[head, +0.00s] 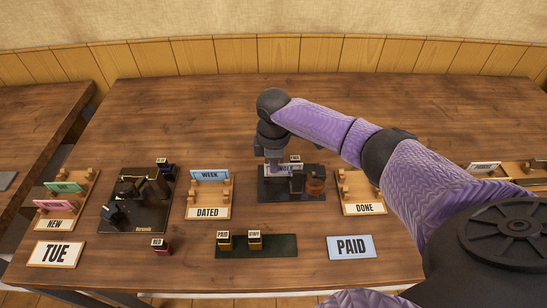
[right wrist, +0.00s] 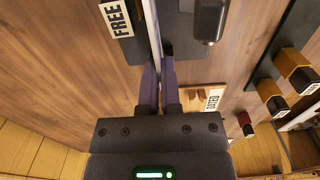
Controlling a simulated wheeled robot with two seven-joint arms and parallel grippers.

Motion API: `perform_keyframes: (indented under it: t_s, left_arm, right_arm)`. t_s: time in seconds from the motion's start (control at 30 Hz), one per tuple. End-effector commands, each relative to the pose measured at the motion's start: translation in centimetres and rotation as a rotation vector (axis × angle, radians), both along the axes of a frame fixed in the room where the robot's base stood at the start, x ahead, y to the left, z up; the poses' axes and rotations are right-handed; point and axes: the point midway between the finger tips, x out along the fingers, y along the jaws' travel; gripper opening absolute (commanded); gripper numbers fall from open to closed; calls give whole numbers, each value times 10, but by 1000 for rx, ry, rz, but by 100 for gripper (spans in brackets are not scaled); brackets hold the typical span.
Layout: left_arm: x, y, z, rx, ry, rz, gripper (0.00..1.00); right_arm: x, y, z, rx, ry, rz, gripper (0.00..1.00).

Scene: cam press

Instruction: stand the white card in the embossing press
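My right gripper (head: 280,168) is low over the dark base (head: 266,194) of a small press-like device at the middle of the table, which bears a FREE sign (head: 295,158). In the right wrist view its two purple fingers (right wrist: 159,85) are closed on a thin pale card (right wrist: 152,28), seen edge-on. The card looks white and upright between dark parts of the device; whether its lower edge touches the base is hidden. A copper-coloured cylinder (head: 315,185) stands on the base's right side. My left gripper is not in view.
A dark machine (head: 140,195) stands left. Wooden racks labelled NEW (head: 55,224), DATED (head: 208,212) and DONE (head: 364,209) stand around; the DATED rack holds a blue WEEK card (head: 210,175). A dark mat (head: 280,247) with stamps lies in front. Another rack (head: 510,170) stands far right.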

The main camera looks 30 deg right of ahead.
Motion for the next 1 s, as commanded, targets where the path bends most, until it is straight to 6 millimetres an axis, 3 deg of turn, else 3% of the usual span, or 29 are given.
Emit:
perform_keyframes:
  t_s: [0.3, 0.5, 0.67, 0.87, 1.0]
  left_arm:
    - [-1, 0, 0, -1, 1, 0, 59]
    - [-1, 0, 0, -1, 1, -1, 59]
    - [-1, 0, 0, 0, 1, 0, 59]
    - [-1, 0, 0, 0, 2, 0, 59]
    - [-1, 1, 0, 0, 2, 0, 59]
  right_arm:
    - [0, 0, -2, 0, 0, 0, 0]
    - [0, 0, -2, 0, 0, 0, 44]
    - [0, 0, -2, 0, 0, 0, 45]
    - [0, 0, -2, 0, 0, 0, 83]
    - [0, 0, -2, 0, 0, 0, 86]
